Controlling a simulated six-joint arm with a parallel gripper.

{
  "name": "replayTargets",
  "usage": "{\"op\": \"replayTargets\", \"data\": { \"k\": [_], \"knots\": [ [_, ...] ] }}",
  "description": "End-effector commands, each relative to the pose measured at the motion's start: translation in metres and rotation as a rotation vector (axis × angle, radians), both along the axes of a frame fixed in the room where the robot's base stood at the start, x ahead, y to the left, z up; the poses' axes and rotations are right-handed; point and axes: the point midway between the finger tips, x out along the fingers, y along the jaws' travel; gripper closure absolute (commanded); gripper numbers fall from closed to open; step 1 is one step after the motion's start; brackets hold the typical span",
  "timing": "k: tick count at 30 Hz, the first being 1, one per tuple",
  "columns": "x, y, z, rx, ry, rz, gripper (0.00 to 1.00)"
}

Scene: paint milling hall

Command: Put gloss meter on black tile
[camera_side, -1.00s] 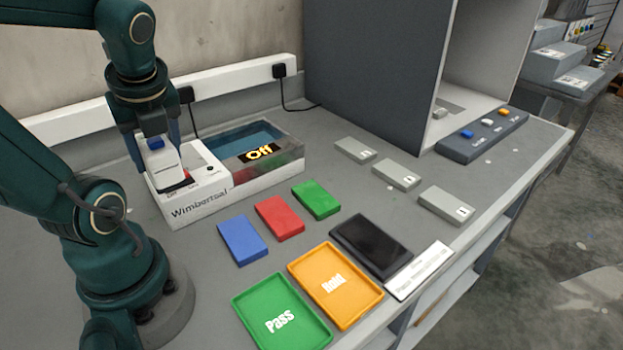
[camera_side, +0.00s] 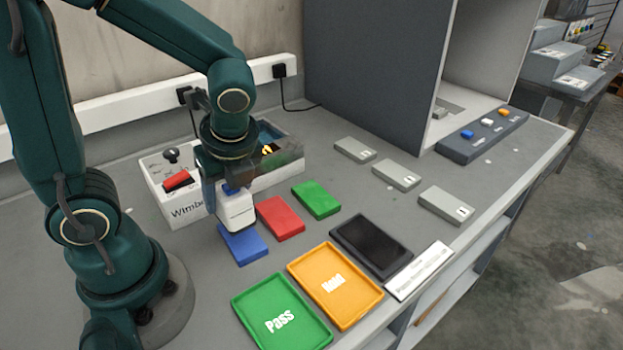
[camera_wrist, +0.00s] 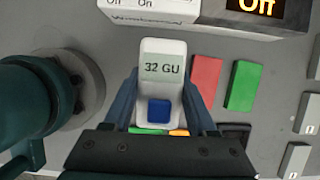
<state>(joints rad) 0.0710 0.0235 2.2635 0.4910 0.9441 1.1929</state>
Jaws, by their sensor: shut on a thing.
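The gloss meter (camera_side: 236,211) is a white handheld block with a blue button; its screen reads "32 GU" in the wrist view (camera_wrist: 163,67). My gripper (camera_side: 230,193) is shut on it, and its fingers lie along both sides of the meter in the wrist view (camera_wrist: 160,108). In the side view the meter appears just over or behind the blue block; whether it touches the block cannot be told. The black tile (camera_side: 371,246) lies on the bench to the right, beside the orange tray. Its top is bare.
Blue (camera_side: 243,245), red (camera_side: 280,218) and green (camera_side: 316,200) blocks lie in a row. An orange "Hold" tray (camera_side: 316,311) and green "Pass" tray (camera_side: 252,308) lie in front. A white instrument (camera_side: 165,203) stands behind. A white label strip (camera_side: 419,271) borders the tile.

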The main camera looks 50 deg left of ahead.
Motion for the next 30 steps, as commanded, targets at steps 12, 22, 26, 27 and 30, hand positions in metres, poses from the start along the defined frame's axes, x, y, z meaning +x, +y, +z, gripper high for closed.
{"op": "replayTargets", "data": {
  "k": [12, 22, 26, 27, 30],
  "knots": [
    [0.004, -0.007, -0.032, 0.002, 0.005, 0.001, 1.00],
    [0.005, -0.007, -0.041, 0.000, -0.002, 0.002, 1.00],
    [0.005, -0.007, -0.043, 0.001, -0.001, 0.002, 1.00],
    [0.005, -0.007, -0.044, 0.001, -0.001, 0.002, 1.00],
    [0.005, -0.007, -0.046, 0.000, -0.001, 0.002, 0.31]
  ]
}}
